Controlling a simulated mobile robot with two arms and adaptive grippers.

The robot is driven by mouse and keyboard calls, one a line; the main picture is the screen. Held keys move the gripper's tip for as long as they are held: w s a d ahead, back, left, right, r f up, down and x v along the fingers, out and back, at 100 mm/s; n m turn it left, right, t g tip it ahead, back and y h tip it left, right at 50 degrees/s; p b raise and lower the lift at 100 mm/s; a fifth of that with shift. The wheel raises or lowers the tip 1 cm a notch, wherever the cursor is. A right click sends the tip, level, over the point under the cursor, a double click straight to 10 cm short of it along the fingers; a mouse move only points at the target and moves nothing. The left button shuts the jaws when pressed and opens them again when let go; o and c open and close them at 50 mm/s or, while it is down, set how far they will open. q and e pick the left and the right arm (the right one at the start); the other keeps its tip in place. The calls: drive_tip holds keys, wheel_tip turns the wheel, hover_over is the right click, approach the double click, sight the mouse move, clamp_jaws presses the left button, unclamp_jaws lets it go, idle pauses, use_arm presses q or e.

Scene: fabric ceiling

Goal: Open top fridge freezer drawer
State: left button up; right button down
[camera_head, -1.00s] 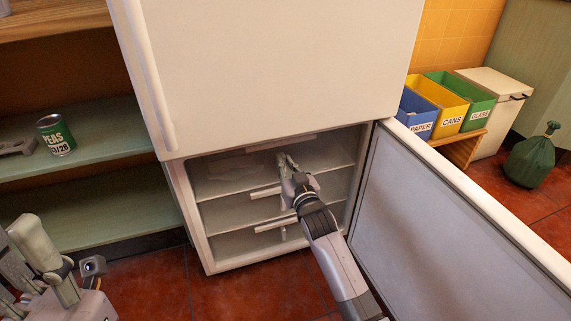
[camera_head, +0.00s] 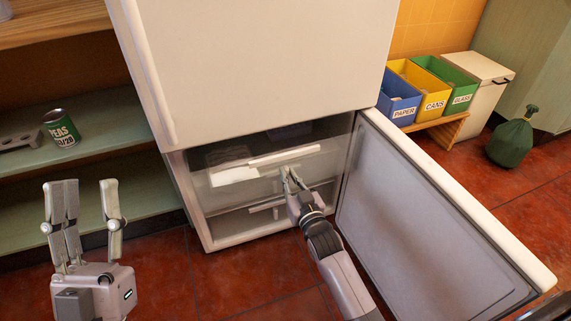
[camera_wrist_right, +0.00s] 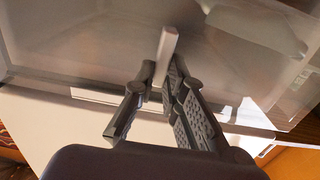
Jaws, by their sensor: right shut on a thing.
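The lower freezer compartment (camera_head: 199,213) stands open in the camera_head view. Its top drawer (camera_head: 315,165), with a translucent front, stands out from the compartment. My right gripper (camera_head: 289,176) is at the drawer's front, shut on its pale handle (camera_head: 235,175). In the right wrist view the fingers (camera_wrist_right: 160,85) close around the pale handle bar (camera_wrist_right: 167,48). The fingers hide part of the handle. A lower drawer handle (camera_head: 265,205) shows below. My left gripper (camera_head: 86,205) is open and empty, in front of the shelves at the left.
The freezer door (camera_head: 420,215) hangs open at the right, beside my right arm. The upper fridge door (camera_head: 260,70) is shut. Green shelves (camera_head: 125,195) with a peas can (camera_head: 61,128) stand left. Sorting bins (camera_head: 435,90) and a green bag (camera_head: 511,141) are at the back right.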

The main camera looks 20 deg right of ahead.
use_arm(q)
drive_tip(key=w+a+f+g+y+p, duration=0.1)
drive_tip(key=w+f+g+y+p, duration=0.1)
drive_tip(key=f+g, duration=0.55)
drive_tip(key=w+a+f+g+y+p, duration=0.1)
drive_tip(key=w+f+g+y+p, duration=0.3)
drive_tip(key=f, duration=0.7)
drive_tip(key=s+a+f+g+p, duration=0.2)
drive_tip(key=s+f+g, duration=0.2)
drive_tip(key=s, duration=0.4)
drive_tip(key=s+a+f+n+g+y+p, duration=0.1)
drive_tip(key=s+a+f+g, duration=0.2)
drive_tip(key=s+f+g, duration=0.2)
drive_tip(key=shift+s+f+g+p, duration=0.3)
drive_tip(key=shift+s+g, duration=0.95)
drive_tip(key=shift+s, duration=0.95)
use_arm(e)
drive_tip(key=s, duration=1.9)
drive_tip(key=shift+d, duration=0.3)
use_arm(q)
drive_tip(key=shift+a+r, duration=0.1)
use_arm(e)
drive_tip(key=shift+s, duration=0.1)
drive_tip(key=c, duration=1.6)
unclamp_jaws()
drive_tip(key=shift+c, duration=0.2)
